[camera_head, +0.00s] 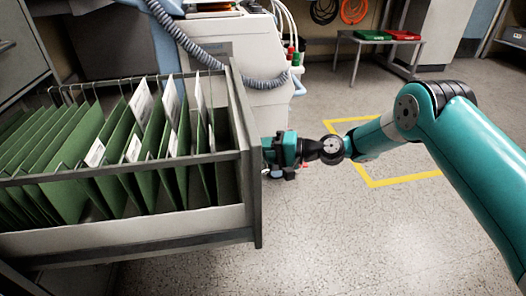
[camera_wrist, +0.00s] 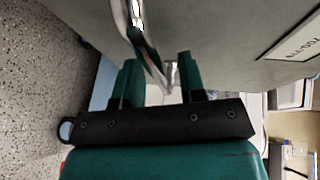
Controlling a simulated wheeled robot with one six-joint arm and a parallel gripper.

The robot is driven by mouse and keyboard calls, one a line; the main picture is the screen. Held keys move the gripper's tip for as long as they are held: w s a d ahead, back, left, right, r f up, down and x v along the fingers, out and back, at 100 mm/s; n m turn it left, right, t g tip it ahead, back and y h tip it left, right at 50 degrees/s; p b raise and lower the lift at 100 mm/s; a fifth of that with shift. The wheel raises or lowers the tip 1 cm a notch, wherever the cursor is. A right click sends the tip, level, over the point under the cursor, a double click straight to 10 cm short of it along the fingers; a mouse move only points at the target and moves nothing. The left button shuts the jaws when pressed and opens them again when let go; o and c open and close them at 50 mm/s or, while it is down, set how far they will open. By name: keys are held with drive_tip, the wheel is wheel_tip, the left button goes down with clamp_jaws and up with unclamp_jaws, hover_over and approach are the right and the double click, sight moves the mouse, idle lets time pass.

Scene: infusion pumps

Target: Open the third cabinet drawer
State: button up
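A grey cabinet drawer (camera_head: 120,228) stands pulled out in the head view, with green hanging folders (camera_head: 70,165) inside. Its front panel (camera_head: 243,150) is seen nearly edge-on at its right end. Which drawer of the cabinet it is cannot be told. My gripper (camera_head: 270,153) is at the outer side of this panel. In the wrist view, the grey drawer front fills the top, with a shiny metal handle (camera_wrist: 147,50). My gripper (camera_wrist: 158,78) has its two green fingers apart, with the handle's end reaching between them and a gap visible. Whether a finger touches the handle is unclear.
Another grey cabinet front (camera_head: 18,45) stands at the upper left. A white machine (camera_head: 265,75) with a grey corrugated hose stands behind the drawer. A small table (camera_head: 375,43) with red and green items is further back. Speckled floor with yellow marking (camera_head: 400,181) is clear at the right.

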drive_tip(key=shift+s, duration=0.1)
drive_tip(key=p+v, duration=0.5)
drive_tip(key=v, duration=1.2)
drive_tip(key=shift+d+p, duration=0.2)
drive_tip(key=shift+p, duration=0.15)
